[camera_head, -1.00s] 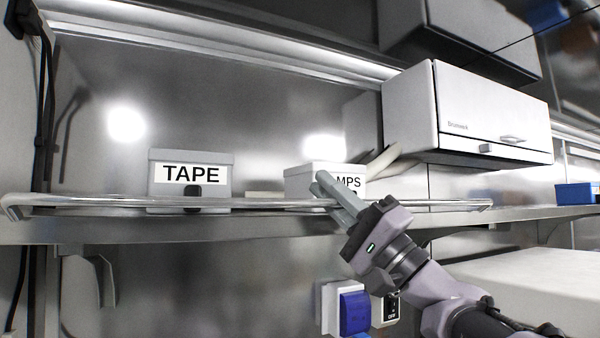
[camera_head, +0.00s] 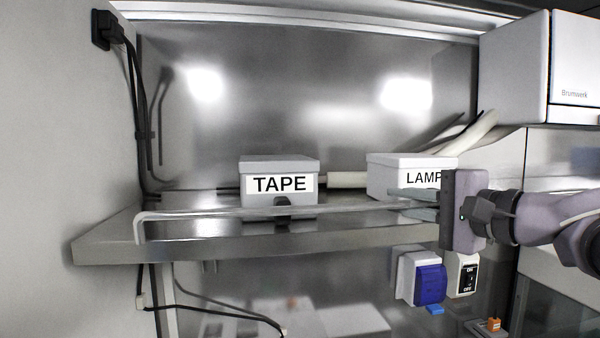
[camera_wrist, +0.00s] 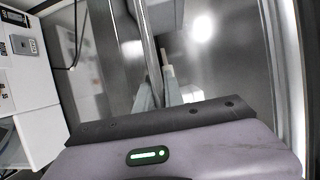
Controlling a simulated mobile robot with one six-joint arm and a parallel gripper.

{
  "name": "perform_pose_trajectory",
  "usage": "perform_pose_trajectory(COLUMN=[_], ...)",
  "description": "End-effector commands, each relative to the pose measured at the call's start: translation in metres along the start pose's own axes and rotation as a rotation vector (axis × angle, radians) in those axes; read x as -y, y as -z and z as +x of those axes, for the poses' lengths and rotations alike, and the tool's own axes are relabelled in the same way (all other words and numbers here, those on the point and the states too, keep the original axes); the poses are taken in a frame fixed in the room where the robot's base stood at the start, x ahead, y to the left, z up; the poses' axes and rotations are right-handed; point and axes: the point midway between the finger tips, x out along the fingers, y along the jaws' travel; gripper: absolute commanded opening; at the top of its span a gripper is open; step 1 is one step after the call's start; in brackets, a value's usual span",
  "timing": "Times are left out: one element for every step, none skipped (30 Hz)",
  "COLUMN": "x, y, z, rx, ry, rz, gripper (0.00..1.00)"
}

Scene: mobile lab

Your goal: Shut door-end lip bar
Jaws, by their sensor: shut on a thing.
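The lip bar (camera_head: 345,209) is a thin metal rail along the front of the shelf (camera_head: 110,240). Its left end (camera_head: 141,228) bends down near the shelf's front edge. My gripper (camera_head: 412,203) reaches in from the right and is shut on the bar, in front of the LAMP box. In the wrist view the bar (camera_wrist: 149,48) runs lengthwise to between the two grey fingers (camera_wrist: 158,92). The bar's right end is hidden behind my gripper and wrist. The exact finger contact is hard to see.
A TAPE box (camera_head: 280,165) and a LAMP box (camera_head: 385,178) stand on the shelf behind the bar. A pale tube (camera_head: 470,132) leans behind the LAMP box. A white cabinet (camera_head: 515,75) hangs at upper right. A blue-covered socket (camera_head: 430,284) sits below the shelf.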

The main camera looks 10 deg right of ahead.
Motion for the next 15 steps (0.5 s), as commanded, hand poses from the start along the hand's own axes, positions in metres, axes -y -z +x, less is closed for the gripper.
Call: perform_pose_trajectory(x=[0.0060,0.0052,0.0045,0.0038,0.0031,0.0024,0.0017,0.0011,0.0005,-0.0001,-0.0006,-0.0012,-0.0016,-0.0019,-0.0022], y=[-0.0002,0.0000,0.0002,0.0004,0.0005,0.0007,0.0009,0.0010,0.0012,0.0014,0.0015,0.0016,0.0017,0.0017,0.0018], z=[0.0008,0.0014,0.0022,0.0026,0.0031,0.0036,0.0040,0.0043,0.0046,0.0049,0.0050,0.0052,0.0054,0.0055,0.0056], rx=[0.001,0.001,0.001,0.001,0.001,0.001,0.001,0.001,0.001,0.001,0.001,0.001,0.001,0.001,0.001], ry=[-0.021,-0.035,-0.051,-0.063,-0.074,-0.086,-0.095,-0.102,-0.110,-0.116,-0.121,-0.127,-0.130,-0.132,-0.134], rz=[0.008,0.014,0.020,0.025,0.029,0.034,0.038,0.041,0.045,0.047,0.049,0.051,0.053,0.054,0.056], gripper=[0.00,0.00,0.00,0.00,0.00,0.00,0.00,0.00,0.00,0.00,0.00,0.00,0.00,0.00,0.00])
